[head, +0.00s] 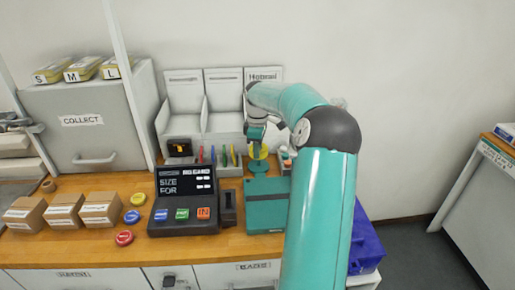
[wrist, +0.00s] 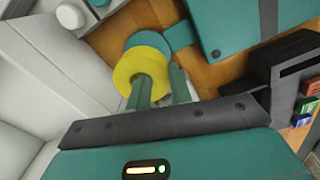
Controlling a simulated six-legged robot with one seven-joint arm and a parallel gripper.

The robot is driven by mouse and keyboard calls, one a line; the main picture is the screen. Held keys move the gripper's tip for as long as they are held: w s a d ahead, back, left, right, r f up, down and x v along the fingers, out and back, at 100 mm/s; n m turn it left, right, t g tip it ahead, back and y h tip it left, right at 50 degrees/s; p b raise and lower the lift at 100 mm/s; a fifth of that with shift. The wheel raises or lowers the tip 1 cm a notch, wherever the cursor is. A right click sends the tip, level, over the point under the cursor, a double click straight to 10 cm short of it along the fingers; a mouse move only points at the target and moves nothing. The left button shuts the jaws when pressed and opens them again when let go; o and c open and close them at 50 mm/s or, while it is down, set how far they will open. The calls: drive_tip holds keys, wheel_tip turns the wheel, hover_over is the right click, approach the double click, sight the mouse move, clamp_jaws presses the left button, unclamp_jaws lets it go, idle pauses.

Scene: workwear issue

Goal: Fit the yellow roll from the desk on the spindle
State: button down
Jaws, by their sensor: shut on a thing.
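The yellow roll (wrist: 128,66) is in my gripper (wrist: 160,90), with its near edge between the two fingers in the wrist view. In the head view the yellow roll (head: 258,152) is held upright or tilted just above a teal round base (head: 259,169). I take this teal piece to be the spindle; its post cannot be made out. In the wrist view a teal disc (wrist: 148,40) shows beyond the roll, partly covered by it. Whether the roll touches the spindle I cannot tell. My gripper (head: 257,140) comes down from above, partly hidden by its wrist.
A teal box (head: 266,208) stands just in front of the spindle, and a black terminal (head: 184,205) is to the left. Blue, yellow and red round pieces (head: 124,238) lie left of the terminal beside small cartons (head: 100,209). White bins (head: 185,92) stand behind.

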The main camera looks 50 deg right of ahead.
drive_tip(key=shift+f, duration=0.55)
drive_tip(key=c, duration=1.2)
unclamp_jaws()
drive_tip(key=shift+r, duration=0.1)
drive_tip(key=shift+r, duration=4.4)
